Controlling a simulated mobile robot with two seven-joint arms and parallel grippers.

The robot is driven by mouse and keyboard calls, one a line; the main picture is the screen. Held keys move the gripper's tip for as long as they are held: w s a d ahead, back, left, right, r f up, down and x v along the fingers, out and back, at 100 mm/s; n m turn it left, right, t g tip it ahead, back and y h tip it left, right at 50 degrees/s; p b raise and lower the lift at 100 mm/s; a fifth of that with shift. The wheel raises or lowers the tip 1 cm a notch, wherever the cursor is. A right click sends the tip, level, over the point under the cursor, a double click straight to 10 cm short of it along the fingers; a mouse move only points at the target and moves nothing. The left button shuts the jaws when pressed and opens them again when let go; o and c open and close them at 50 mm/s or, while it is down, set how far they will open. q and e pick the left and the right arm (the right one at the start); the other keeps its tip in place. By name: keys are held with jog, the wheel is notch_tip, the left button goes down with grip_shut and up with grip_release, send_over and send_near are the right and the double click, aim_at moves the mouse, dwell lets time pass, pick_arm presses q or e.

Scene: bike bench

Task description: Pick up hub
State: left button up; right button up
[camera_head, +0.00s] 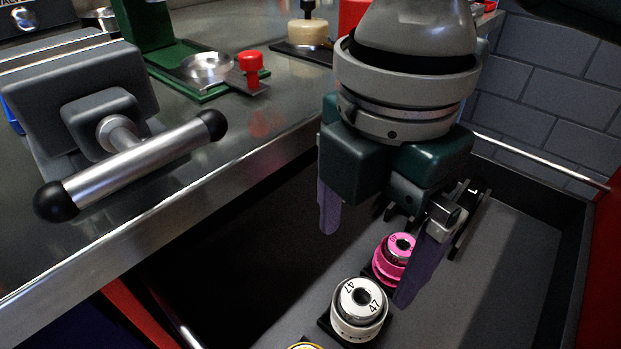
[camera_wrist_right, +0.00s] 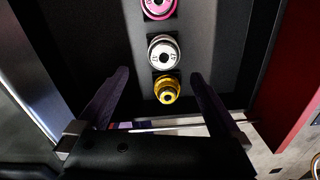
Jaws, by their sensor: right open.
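Three hubs sit in a row in an open drawer below the bench. The pink hub (camera_head: 397,249) is farthest back in the head view, the white hub (camera_head: 360,303) marked 47 is in front of it, and the yellow hub (camera_head: 306,346) is mostly cut off at the bottom edge. In the right wrist view they show as pink (camera_wrist_right: 158,7), white (camera_wrist_right: 163,53) and yellow (camera_wrist_right: 167,90). My right gripper (camera_head: 366,262) is open and empty above the drawer, its fingers pointing down. In the wrist view the yellow hub appears between its fingers (camera_wrist_right: 158,80). My left gripper is out of view.
The drawer floor (camera_head: 500,285) is bare to the right of the hubs. A grey vise (camera_head: 100,110) stands on the metal bench top at the left. A green stand (camera_head: 180,60) with a metal dish and red knob is behind it. A red panel (camera_head: 605,280) borders the right side.

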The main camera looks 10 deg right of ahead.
aim_at(358, 304)
notch_tip(358, 304, down, 5)
jog(key=shift+s+d+r+b, duration=0.1)
jog(key=shift+s+r+b, duration=0.1)
jog(key=shift+b, duration=0.45)
notch_tip(358, 304, down, 6)
jog(key=shift+s+r+b, duration=0.15)
jog(key=shift+r+b, duration=0.05)
jog(key=shift+b, duration=0.75)
jog(key=shift+r, duration=0.1)
jog(key=c, duration=1.6)
